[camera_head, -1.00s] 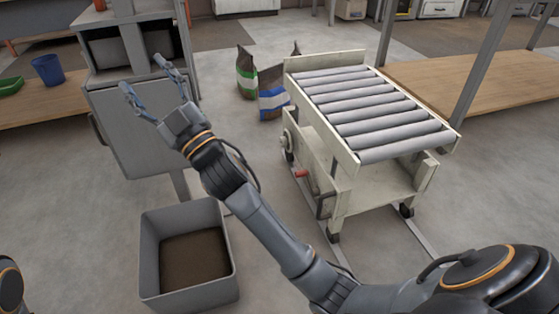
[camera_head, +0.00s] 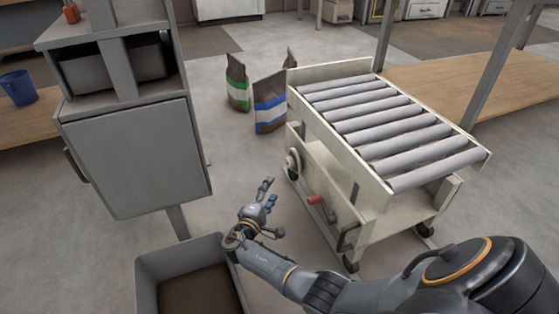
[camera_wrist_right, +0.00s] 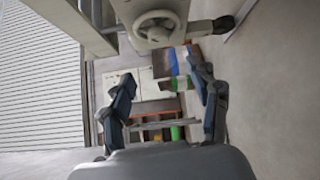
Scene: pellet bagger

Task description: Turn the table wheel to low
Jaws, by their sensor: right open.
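The roller table (camera_head: 372,205) is cream-coloured, with grey rollers on top, and stands right of centre in the head view. Its small pale table wheel (camera_head: 293,162) is on the left side face, near the far end. The wheel (camera_wrist_right: 157,27) also shows at the top of the right wrist view, as a round rim with a hub. My right gripper (camera_head: 272,210) is open and empty, in front of the table's left side and apart from the wheel. In the wrist view its two fingers (camera_wrist_right: 165,105) are spread, below the wheel in the picture. My left gripper is not in view.
Two pellet bags (camera_head: 269,102) stand behind the table. A grey cabinet (camera_head: 137,155) is at the left, with an open bin (camera_head: 147,282) below. Floor is clear between cabinet and table.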

